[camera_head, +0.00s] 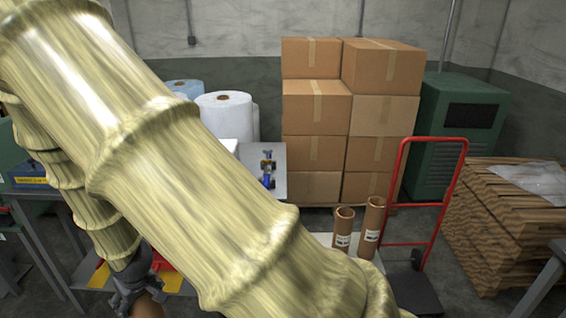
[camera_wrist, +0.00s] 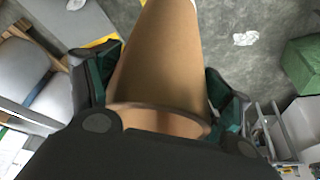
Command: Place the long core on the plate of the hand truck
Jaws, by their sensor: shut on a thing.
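Two labelled cores, a shorter one (camera_head: 342,228) and a taller one (camera_head: 372,222), stand on a pale surface left of the hand truck. Stacked boxes (camera_head: 316,105) and a green cabinet (camera_head: 458,130) are behind. My arm hides much of the middle.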

